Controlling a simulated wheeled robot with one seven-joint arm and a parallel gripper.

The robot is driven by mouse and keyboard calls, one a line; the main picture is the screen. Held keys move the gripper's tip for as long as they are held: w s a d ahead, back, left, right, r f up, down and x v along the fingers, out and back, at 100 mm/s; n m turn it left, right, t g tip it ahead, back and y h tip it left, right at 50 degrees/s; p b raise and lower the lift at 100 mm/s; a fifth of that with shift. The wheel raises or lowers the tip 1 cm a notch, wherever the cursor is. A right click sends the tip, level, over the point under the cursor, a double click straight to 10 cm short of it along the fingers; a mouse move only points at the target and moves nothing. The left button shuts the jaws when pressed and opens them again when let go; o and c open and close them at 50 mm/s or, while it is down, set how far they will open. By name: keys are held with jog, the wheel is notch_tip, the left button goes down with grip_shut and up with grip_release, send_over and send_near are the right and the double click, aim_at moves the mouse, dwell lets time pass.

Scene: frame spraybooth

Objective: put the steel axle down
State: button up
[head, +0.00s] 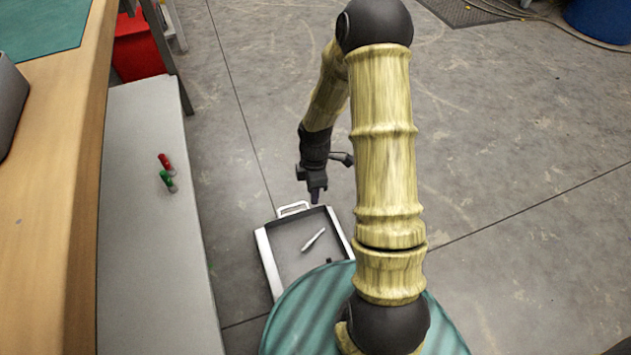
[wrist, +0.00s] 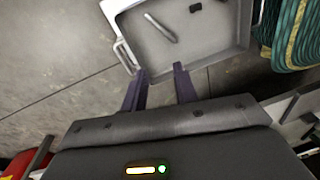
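The steel axle (head: 313,240), a short pale metallic rod, lies in a grey tray (head: 266,262) with a light rim and a handle. The axle also shows inside the tray in the wrist view (wrist: 160,27). My gripper (head: 315,198) is above the tray's handle end, apart from the axle. In the wrist view my gripper's two fingers (wrist: 161,84) stand apart with nothing between them. The tray's near side is partly hidden in the head view.
A small dark piece (wrist: 195,8) also lies in the tray. A grey bench (head: 145,250) at left holds a red item (head: 164,161) and a green item (head: 167,181). A wooden table (head: 50,220) and a red bin (head: 137,50) stand left.

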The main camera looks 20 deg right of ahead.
jog(key=s+a+r+m+t, duration=0.1)
jog(key=s+r+m+t, duration=0.1)
jog(key=s+r+m, duration=0.3)
jog(key=s+a+r+m+t, duration=0.1)
jog(key=s+r+m, duration=0.4)
jog(key=r+m, duration=0.6)
notch_tip(320, 180, up, 3)
jog(key=shift+a+f+t+h, duration=0.1)
jog(key=shift+a+t+h, duration=0.3)
jog(key=shift+a, duration=0.05)
jog(key=w+p+v, duration=0.3)
jog(key=p+v, duration=1)
jog(key=p, duration=0.1)
jog(key=shift+r, duration=0.75)
jog(key=shift+s, duration=0.15)
